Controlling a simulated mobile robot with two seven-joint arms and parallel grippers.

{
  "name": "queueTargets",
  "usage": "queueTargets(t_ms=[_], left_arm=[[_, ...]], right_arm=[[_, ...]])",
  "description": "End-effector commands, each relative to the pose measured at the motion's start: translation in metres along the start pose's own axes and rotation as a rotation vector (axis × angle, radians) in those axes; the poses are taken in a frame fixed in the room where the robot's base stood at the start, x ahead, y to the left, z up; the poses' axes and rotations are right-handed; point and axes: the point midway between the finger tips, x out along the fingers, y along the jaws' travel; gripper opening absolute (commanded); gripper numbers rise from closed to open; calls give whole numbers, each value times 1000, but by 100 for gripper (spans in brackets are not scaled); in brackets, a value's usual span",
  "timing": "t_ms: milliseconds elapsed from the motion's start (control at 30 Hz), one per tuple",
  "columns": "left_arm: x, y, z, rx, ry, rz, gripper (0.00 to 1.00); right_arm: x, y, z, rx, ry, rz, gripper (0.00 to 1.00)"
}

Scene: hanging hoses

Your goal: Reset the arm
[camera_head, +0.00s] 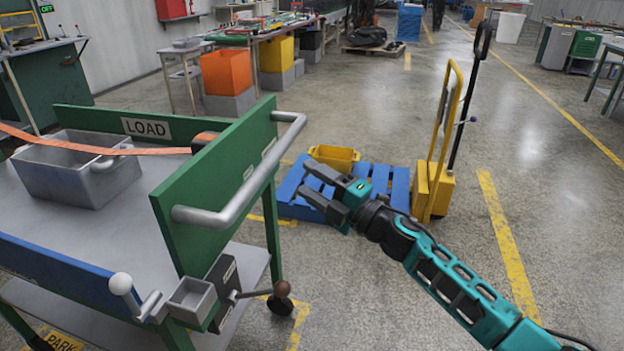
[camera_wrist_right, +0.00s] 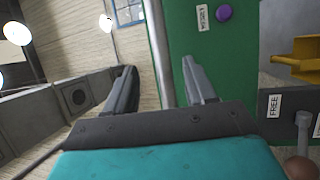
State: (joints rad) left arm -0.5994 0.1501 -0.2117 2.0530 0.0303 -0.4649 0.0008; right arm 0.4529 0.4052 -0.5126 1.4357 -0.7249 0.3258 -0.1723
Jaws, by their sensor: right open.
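My right arm (camera_head: 440,275) is teal and black and reaches in from the lower right in the head view. Its gripper (camera_head: 312,182) is open and empty, in the air to the right of the green cart end panel (camera_head: 218,172). The right wrist view shows the same gripper (camera_wrist_right: 165,85) with its two dark fingers spread and nothing between them. Behind the fingers there is a green panel (camera_wrist_right: 235,60) and a metal bar (camera_wrist_right: 158,50). My left arm and gripper do not show in either view.
The cart has a grey bin (camera_head: 75,180), an orange strap (camera_head: 90,147) and a metal handle (camera_head: 240,200) jutting toward my gripper. A blue pallet (camera_head: 385,180) with a yellow bin (camera_head: 334,157) and a yellow pallet truck (camera_head: 432,190) stand behind. Open floor lies to the right.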

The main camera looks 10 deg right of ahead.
Motion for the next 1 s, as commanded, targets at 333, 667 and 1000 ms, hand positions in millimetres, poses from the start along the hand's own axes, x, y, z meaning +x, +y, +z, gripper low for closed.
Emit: queueTargets(t_ms=[333, 667, 1000], left_arm=[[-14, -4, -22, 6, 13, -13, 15], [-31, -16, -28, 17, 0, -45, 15], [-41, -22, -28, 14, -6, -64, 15]], right_arm=[[-54, -42, -23, 424, -218, -11, 55], [-185, -109, -71, 1077, -671, -88, 55], [-285, -136, -124, 1444, -996, -159, 55]])
